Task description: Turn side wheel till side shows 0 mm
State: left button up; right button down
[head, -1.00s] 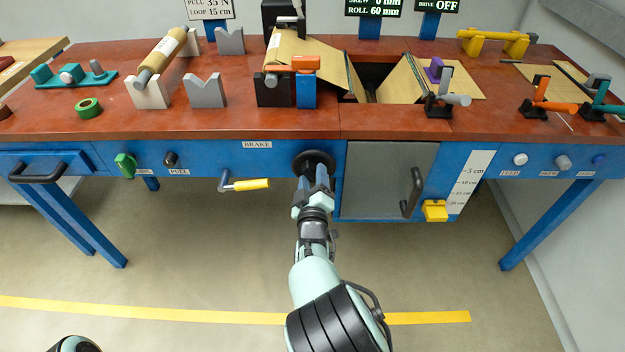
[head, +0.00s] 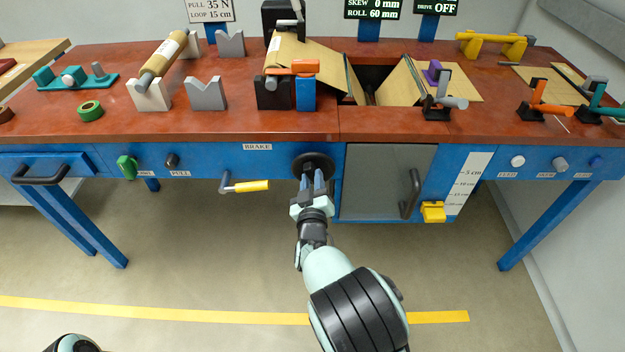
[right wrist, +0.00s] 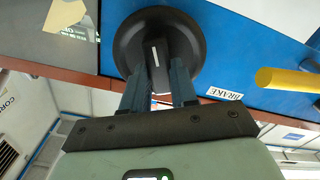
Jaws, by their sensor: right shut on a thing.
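The side wheel (head: 317,158) is a black round disc on the blue front panel, right of the BRAKE label. My left gripper is not in view.
A crank with a yellow handle (head: 252,186) sticks out left of the wheel. A grey door (head: 375,185) with a black handle (head: 412,193) is on its right, beside a yellow block (head: 433,212). The floor in front is open. Another display (head: 440,7) reads DRIVE OFF.

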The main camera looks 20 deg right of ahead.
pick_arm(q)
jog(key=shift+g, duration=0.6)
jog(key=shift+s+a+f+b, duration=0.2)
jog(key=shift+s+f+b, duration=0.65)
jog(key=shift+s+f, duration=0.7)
pick_arm(e)
jog(key=shift+d+m, duration=0.1)
jog(key=shift+m, duration=4)
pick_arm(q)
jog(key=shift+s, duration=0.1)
pick_arm(e)
jog(key=c, duration=0.9)
grip_release()
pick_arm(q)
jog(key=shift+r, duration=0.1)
pick_arm(e)
jog(key=shift+s, duration=0.1)
